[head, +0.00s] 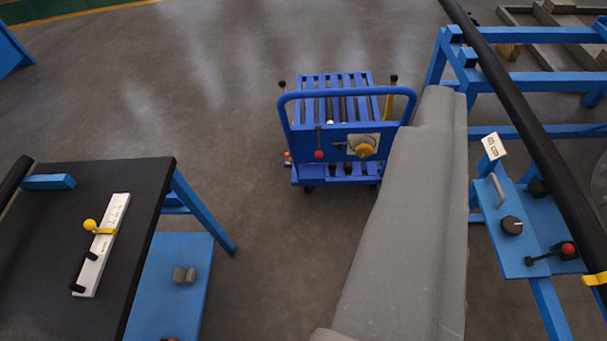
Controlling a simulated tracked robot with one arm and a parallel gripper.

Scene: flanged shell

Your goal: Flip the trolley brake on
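The blue trolley (336,128) stands on the floor at upper centre. It has a slatted deck and a rounded push handle (345,91). Its front panel carries a thin lever with a red knob (319,155), pointing down, and a yellow knob (363,150) in front of a pale plate. I cannot tell which of these is the brake, or its setting. A yellow upright with a black top (388,99) stands at the trolley's right side. My gripper is not in view.
A black-topped table (120,185) at left carries a white strip (103,244) with a yellow-ball lever. At right, a blue frame (540,82) bears a panel (525,235) with a black dial and red-knobbed lever. A black bar (525,115) crosses there. Floor left of the trolley is clear.

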